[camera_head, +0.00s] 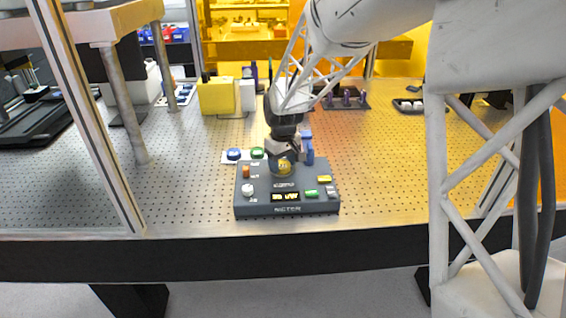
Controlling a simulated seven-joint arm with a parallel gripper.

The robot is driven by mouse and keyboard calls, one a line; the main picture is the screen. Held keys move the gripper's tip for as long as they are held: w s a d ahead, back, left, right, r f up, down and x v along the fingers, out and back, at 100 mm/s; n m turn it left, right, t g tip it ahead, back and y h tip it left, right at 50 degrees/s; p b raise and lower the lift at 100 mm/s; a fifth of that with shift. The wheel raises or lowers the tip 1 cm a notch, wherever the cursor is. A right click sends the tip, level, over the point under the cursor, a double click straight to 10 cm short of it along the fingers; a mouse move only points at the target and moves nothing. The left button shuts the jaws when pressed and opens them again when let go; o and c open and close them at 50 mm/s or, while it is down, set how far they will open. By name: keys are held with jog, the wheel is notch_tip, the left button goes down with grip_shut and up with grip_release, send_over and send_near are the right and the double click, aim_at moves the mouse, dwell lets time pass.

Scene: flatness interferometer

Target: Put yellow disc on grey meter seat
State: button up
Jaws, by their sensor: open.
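The dark grey meter (262,204) stands near the front edge of the perforated table. A round yellow disc (284,168) shows at the upper middle of the meter, where it appears to rest on the seat. The seat itself is hidden by the disc and my gripper. My gripper (284,160) is open and points down over the disc, very close to it. Whether the fingers still touch the disc cannot be told at this size.
A blue disc (234,154) and a green disc (257,153) sit on a white holder behind the meter. A blue upright part (307,148) stands right of my gripper. A yellow box (216,95) stands farther back. The table right of the meter is clear.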

aim_at(282, 165)
jog(key=shift+s+a+f, duration=0.1)
jog(key=shift+s+f, duration=0.05)
jog(key=shift+f, duration=0.3)
jog(key=shift+s+a+f, duration=0.1)
jog(key=shift+s+f, duration=0.05)
jog(key=shift+f, duration=0.25)
jog(key=shift+c, duration=0.2)
jog(key=shift+o, duration=0.4)
jog(key=shift+r, duration=0.5)
notch_tip(282, 165, up, 13)
jog(key=shift+w, duration=0.25)
jog(key=shift+d, duration=0.1)
jog(key=s+d+r+m, duration=0.1)
jog(key=s+d+r, duration=0.15)
jog(key=s, duration=0.45)
jog(key=s+d+r+m+t, duration=0.1)
jog(key=s+d, duration=0.3)
jog(key=s, duration=0.2)
jog(key=s+d+r+m, duration=0.1)
jog(key=s+d+m, duration=0.15)
jog(key=s, duration=0.45)
jog(key=s+d+f+m, duration=0.1)
jog(key=s+d+f, duration=0.1)
jog(key=s, duration=0.7)
jog(key=s+d+f+m+t, duration=0.1)
jog(key=s+d+f, duration=0.1)
jog(key=s, duration=0.7)
jog(key=shift+d, duration=0.2)
